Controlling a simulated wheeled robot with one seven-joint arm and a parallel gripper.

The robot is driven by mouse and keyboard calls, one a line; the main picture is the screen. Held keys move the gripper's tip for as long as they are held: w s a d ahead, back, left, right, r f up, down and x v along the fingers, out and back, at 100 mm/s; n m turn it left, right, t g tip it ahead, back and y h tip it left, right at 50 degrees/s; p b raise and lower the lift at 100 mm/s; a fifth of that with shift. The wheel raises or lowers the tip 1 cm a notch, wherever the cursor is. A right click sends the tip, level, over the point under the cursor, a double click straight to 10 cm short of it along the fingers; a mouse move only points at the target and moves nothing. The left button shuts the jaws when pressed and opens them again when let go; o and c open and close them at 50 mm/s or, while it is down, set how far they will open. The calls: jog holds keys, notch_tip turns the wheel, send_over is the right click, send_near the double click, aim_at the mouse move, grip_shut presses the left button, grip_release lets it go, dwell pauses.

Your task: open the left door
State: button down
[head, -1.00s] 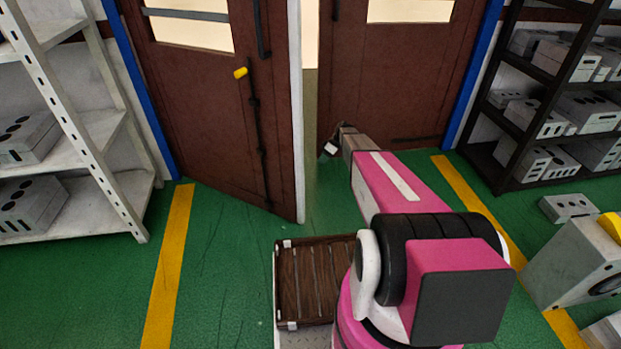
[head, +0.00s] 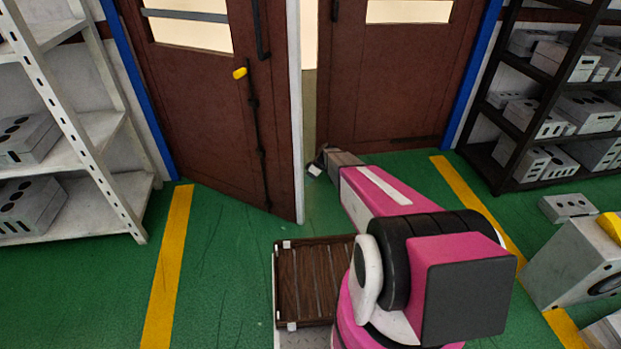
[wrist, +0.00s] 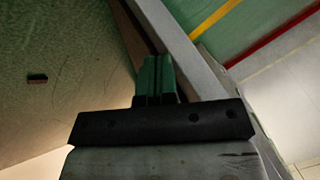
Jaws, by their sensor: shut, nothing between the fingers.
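The left door (head: 205,115) is brown with a window, a yellow-knobbed latch (head: 240,73) and a dark vertical rod. It stands ajar, its free edge swung toward me, with a gap between it and the right door (head: 390,95). My gripper (head: 316,167) is low in the gap, just right of the left door's pale free edge (head: 295,100); whether it touches is unclear. In the wrist view the green fingers (wrist: 158,72) are together and empty, beside a long pale edge that is probably the door's.
A light shelf (head: 85,130) stands at left and a dark shelf (head: 535,110) with grey boxes at right. Grey blocks (head: 570,255) are on the floor at right. Green floor is clear at left.

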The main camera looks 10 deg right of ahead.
jog(key=shift+s+a, duration=0.1)
jog(key=shift+s, duration=0.05)
jog(key=s+a+m+t, duration=0.1)
jog(key=s+a, duration=0.3)
jog(key=s, duration=0.3)
jog(key=s+a+m, duration=0.1)
jog(key=s+a, duration=0.4)
jog(key=s, duration=0.1)
jog(key=s+a+m, duration=0.1)
jog(key=s+a, duration=0.8)
jog(key=a, duration=0.3)
jog(key=s+a+m+t, duration=0.1)
jog(key=s+a, duration=0.8)
jog(key=a, duration=0.4)
jog(key=s+a+t, duration=0.1)
jog(key=s+a, duration=0.8)
jog(key=a, duration=0.3)
jog(key=shift+s+a+m, duration=0.15)
jog(key=shift+a+m, duration=0.15)
jog(key=shift+m, duration=0.1)
